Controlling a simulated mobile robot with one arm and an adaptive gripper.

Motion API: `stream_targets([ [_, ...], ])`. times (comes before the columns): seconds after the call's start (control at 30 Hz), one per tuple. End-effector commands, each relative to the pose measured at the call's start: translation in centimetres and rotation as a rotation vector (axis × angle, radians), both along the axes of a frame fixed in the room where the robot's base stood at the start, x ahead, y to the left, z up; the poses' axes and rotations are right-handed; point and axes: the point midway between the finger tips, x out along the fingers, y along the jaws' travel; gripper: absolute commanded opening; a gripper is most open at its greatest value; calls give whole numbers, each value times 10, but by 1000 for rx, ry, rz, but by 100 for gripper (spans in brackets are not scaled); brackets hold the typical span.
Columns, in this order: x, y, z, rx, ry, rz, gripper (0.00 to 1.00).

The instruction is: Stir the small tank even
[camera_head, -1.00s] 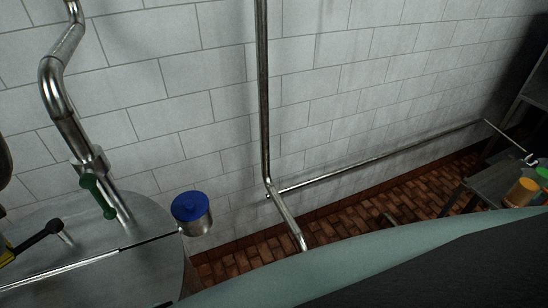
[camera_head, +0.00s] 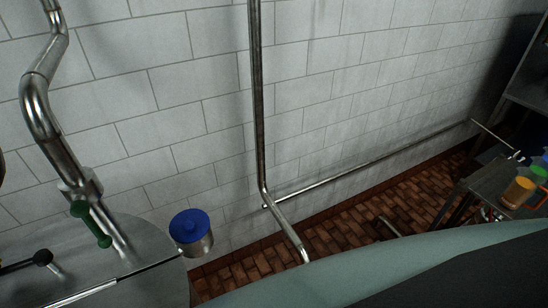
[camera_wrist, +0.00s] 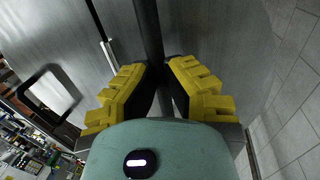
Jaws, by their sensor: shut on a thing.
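In the wrist view my gripper (camera_wrist: 159,85) has its two yellow fingers on either side of a dark rod (camera_wrist: 148,32) and is shut on it. The rod runs up out of the picture in front of a brushed steel surface (camera_wrist: 70,22). A black-knobbed handle (camera_head: 42,257) and a green-handled valve (camera_head: 92,222) on a pipe stand there. My gripper is not in the head view.
A blue-lidded metal canister (camera_head: 190,235) is beside the tank top. A vertical pipe (camera_head: 257,110) runs down the tiled wall to the brick floor (camera_head: 345,228). A table (camera_head: 488,182) at right holds an orange cup (camera_head: 518,192). In the wrist view, cluttered shelves (camera_wrist: 25,145) are lower left.

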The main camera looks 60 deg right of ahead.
Motion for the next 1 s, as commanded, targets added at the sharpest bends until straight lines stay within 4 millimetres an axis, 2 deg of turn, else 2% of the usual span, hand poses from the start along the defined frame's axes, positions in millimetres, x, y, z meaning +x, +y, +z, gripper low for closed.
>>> stream_targets([
  [0.33, 2, 0, -2, -1, -10, -6, 0],
  [0.37, 2, 0, -2, -1, -11, -6, 14],
  [0.67, 2, -1, -1, -1, -8, -5, 45],
  [1.0, 3, -1, 5, 0, -7, -3, 45],
])
